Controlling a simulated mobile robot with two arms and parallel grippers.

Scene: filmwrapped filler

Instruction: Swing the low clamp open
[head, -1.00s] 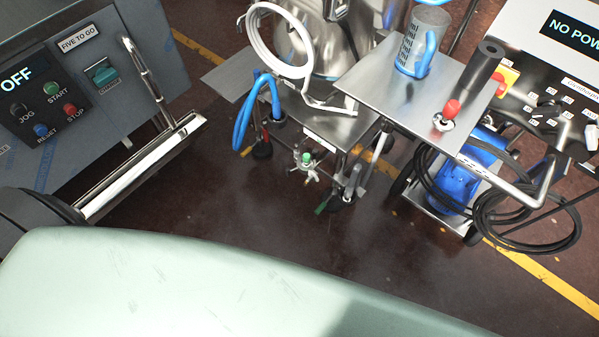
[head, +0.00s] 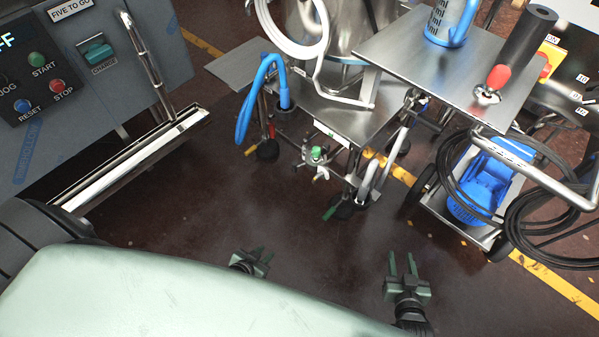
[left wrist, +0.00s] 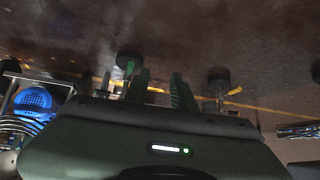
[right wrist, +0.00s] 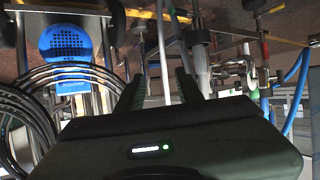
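The steel trolley (head: 340,112) carries low pipework under its shelf. A small fitting with a green knob (head: 316,153) and steel arms hangs at its front. A green-ended part (head: 330,213) sits lower, near a caster. I cannot tell for certain which of these low fittings is the clamp. My left gripper (head: 262,252) is open and empty, in front of the trolley and apart from it. My right gripper (head: 402,262) is open and empty, in front of the trolley's right side. In the right wrist view steel pipe fittings (right wrist: 200,52) show beyond its fingers.
A control cabinet (head: 100,60) with a steel rail (head: 135,162) stands at left. At right is a cart with a blue motor (head: 478,185) and coiled black hoses (head: 545,215). A blue hose (head: 243,115) hangs at the trolley's left. The dark floor ahead is clear.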

